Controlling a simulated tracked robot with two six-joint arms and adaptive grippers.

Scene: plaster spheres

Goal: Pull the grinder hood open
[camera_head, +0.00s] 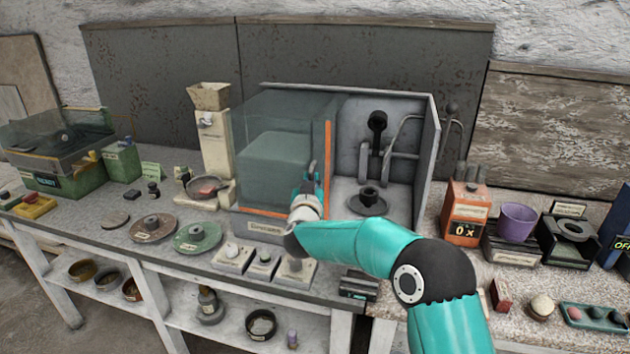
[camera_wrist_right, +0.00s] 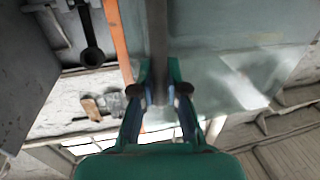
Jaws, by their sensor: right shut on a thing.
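The grinder hood (camera_head: 268,120) is a clear, greenish box with orange edging. It stands over the left part of the grey grinder housing (camera_head: 432,150), and the right part of the housing is uncovered. My right gripper (camera_head: 311,178) is at the hood's right front edge. In the right wrist view my right gripper (camera_wrist_right: 159,92) is shut on a dark upright bar, the hood handle (camera_wrist_right: 158,40), with the hood pane (camera_wrist_right: 220,65) beside it. The far side of the handle is hidden. My left gripper is not in view.
Inside the uncovered part stand a black spindle (camera_head: 369,198) and a lever (camera_head: 377,130). Small switch boxes (camera_head: 264,264) line the bench front. An orange counter box (camera_head: 465,215) and a purple cup (camera_head: 516,222) stand to the right.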

